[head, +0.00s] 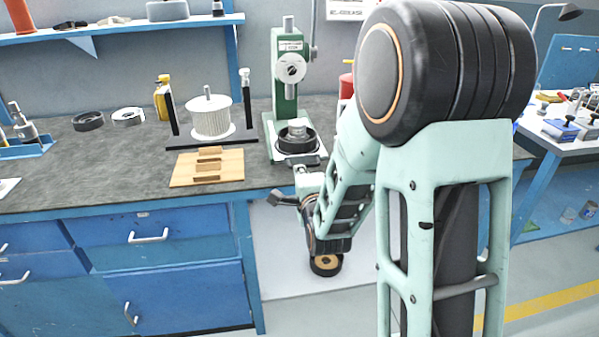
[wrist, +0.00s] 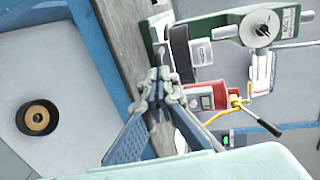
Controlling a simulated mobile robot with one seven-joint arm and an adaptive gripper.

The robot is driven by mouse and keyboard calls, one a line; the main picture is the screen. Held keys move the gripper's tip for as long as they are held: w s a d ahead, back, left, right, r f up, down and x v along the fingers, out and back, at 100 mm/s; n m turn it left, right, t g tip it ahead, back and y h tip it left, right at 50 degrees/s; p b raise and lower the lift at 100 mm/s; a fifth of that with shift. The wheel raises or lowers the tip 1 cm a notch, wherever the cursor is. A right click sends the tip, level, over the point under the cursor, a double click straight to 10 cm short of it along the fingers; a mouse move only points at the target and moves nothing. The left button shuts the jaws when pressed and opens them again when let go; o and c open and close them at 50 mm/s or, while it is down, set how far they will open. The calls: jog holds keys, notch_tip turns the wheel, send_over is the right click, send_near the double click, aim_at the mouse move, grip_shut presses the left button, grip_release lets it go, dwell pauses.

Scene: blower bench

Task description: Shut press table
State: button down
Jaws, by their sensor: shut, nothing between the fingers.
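The green press (head: 290,75) stands on the dark bench top against the wall. Its pale table (head: 281,154) sits at the bench's front side and bears a black ring with a light round piece. In the wrist view, the press (wrist: 262,28) is at the upper right, turned sideways, with the black ring (wrist: 180,52) on its table. My gripper (head: 279,198) is shut and empty in front of the bench edge, below the press table. In the wrist view, my shut fingers (wrist: 160,82) cover part of the bench edge and table area.
A wooden board (head: 207,180) and a white ribbed wheel (head: 209,117) stand left of the press. A red tool (wrist: 207,97) with a yellow arm lies near the fingers in the wrist view.

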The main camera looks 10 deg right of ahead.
jog(key=w+b, duration=0.3)
jog(key=w, duration=1.1)
jog(key=shift+b, duration=0.4)
jog(key=shift+w, duration=0.3)
jog(key=shift+r, duration=0.15)
